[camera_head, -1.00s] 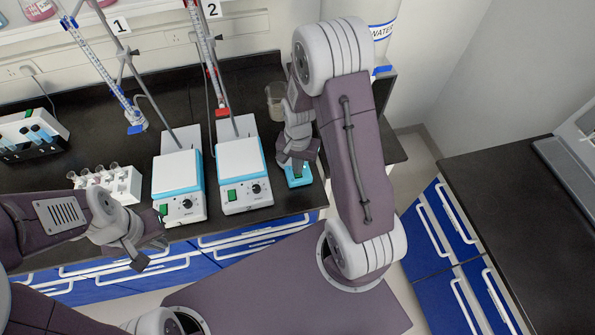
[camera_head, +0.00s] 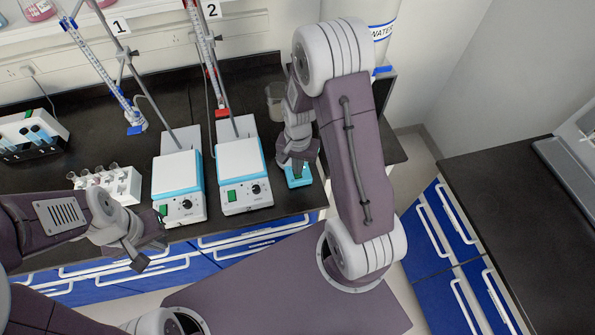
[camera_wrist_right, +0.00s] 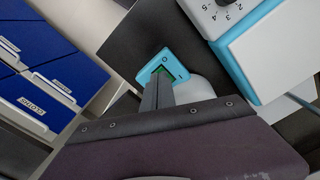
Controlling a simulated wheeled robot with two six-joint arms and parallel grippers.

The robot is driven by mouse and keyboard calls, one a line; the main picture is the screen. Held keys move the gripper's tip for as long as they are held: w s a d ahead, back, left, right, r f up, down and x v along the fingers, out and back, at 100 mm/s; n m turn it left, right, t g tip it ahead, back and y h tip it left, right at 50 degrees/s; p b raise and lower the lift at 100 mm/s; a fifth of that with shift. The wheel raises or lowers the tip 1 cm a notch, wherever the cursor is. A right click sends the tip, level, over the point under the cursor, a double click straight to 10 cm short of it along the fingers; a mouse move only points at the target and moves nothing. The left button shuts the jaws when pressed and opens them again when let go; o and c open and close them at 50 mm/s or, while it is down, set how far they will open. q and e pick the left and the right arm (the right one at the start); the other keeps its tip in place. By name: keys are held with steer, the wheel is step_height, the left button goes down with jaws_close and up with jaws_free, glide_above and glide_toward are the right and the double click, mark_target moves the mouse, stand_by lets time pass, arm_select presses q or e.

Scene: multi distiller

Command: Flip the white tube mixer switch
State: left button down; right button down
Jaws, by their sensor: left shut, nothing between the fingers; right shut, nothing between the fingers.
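The tube mixer (camera_head: 297,182) is a small device with a light-blue front at the counter's front edge, right of the two stirrers. In the right wrist view its blue face (camera_wrist_right: 176,64) surrounds a green switch (camera_wrist_right: 161,71), and part of its white body (camera_wrist_right: 198,88) shows. My right gripper (camera_head: 298,169) is shut and points down over the mixer. In the wrist view its closed fingertips (camera_wrist_right: 158,80) are at the green switch and partly cover it; I cannot tell whether they touch. My left gripper (camera_head: 148,254) is shut and empty in front of the counter, at the left.
Two white-and-blue stirrers (camera_head: 180,208) (camera_head: 245,195) stand left of the mixer, the nearer one close beside my right gripper. A glass beaker (camera_head: 275,101) is behind the gripper. A rack of tubes (camera_head: 123,184) stands at left.

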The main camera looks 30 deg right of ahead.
steer(key=shift+f+b, duration=0.65)
steer(key=shift+f, duration=0.25)
stand_by(0.8)
step_height(320, 180, up, 7)
steer(key=p, duration=0.6)
steer(key=shift+r+p, duration=0.1)
steer(key=shift+p, duration=0.3)
